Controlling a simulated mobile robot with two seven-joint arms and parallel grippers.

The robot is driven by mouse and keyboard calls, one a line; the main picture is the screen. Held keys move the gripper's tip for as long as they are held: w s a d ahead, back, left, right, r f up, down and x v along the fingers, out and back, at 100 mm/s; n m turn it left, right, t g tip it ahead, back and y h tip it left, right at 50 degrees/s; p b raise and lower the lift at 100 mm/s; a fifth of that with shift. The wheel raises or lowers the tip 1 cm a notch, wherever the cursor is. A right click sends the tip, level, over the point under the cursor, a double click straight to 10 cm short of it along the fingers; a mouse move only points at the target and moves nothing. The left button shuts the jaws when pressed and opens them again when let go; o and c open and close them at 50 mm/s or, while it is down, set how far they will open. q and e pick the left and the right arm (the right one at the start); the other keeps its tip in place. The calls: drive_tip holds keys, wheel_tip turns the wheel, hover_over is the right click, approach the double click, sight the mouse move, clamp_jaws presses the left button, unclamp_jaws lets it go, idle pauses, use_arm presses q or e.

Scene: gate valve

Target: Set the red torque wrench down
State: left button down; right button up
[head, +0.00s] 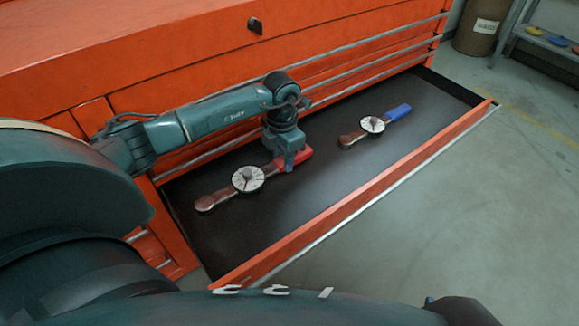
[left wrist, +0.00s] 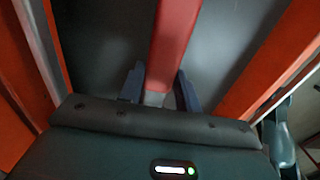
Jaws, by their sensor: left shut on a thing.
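The red torque wrench (head: 248,179) has a red handle, a round white dial and a brown head. It lies along the left part of the open drawer (head: 325,186), on or just above the dark drawer floor; I cannot tell which. My left gripper (head: 287,163) comes down over it and is shut around its handle. In the left wrist view the red handle (left wrist: 174,40) runs between the two fingers of my left gripper (left wrist: 160,92). My right gripper is not in view.
A blue-handled torque wrench (head: 372,125) lies in the drawer to the right. The orange tool chest (head: 190,50) stands behind. The drawer's front panel (head: 365,195) is a raised edge. Bare drawer floor lies between and around the wrenches.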

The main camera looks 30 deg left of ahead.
sight(284, 180)
use_arm(q)
wheel_tip(284, 180, down, 5)
drive_tip(key=shift+w+f+b, duration=0.1)
drive_tip(key=shift+f+b, duration=0.05)
drive_tip(key=shift+b, duration=0.4)
drive_tip(key=c, duration=1.5)
unclamp_jaws()
drive_tip(key=shift+f, duration=0.15)
drive_tip(key=o, duration=0.5)
